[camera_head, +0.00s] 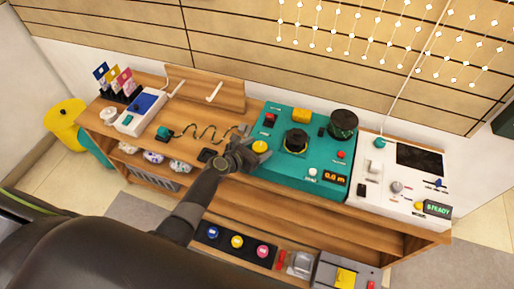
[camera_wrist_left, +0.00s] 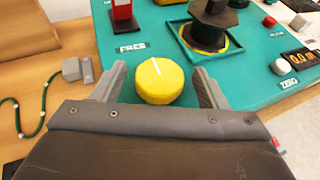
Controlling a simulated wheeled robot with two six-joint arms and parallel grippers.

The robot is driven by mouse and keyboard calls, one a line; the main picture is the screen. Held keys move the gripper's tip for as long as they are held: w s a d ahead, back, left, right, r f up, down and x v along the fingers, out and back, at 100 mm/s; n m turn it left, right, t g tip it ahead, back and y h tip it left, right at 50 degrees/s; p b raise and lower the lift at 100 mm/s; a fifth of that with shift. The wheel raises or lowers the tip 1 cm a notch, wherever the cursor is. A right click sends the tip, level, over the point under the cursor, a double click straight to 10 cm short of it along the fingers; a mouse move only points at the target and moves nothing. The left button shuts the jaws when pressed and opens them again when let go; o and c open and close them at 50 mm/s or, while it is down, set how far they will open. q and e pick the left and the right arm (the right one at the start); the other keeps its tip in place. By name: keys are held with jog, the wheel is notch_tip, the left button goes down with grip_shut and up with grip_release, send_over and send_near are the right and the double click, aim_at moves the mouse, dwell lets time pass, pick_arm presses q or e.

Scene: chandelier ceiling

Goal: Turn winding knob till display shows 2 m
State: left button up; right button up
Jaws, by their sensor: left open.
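The yellow winding knob (camera_wrist_left: 160,82) has a white pointer line on top and sits at the near left corner of the teal panel (camera_wrist_left: 150,30). In the head view the knob (camera_head: 260,147) is just right of my left gripper (camera_head: 250,147). In the left wrist view my left gripper (camera_wrist_left: 160,85) is open, with one finger on each side of the knob and gaps visible. The display (camera_head: 335,177) reads 0.0 m in orange; it also shows at the right edge of the left wrist view (camera_wrist_left: 302,58). My right gripper is not in view.
A black spool-like part (camera_head: 295,141) stands mid-panel, with a dark green drum (camera_head: 343,124) behind it. A white ZERO button (camera_wrist_left: 283,66) is near the display. A white console (camera_head: 400,185) stands to the right. A coiled green wire (camera_head: 205,133) lies to the left.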

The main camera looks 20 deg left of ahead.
pick_arm(q)
jog(key=c, duration=1)
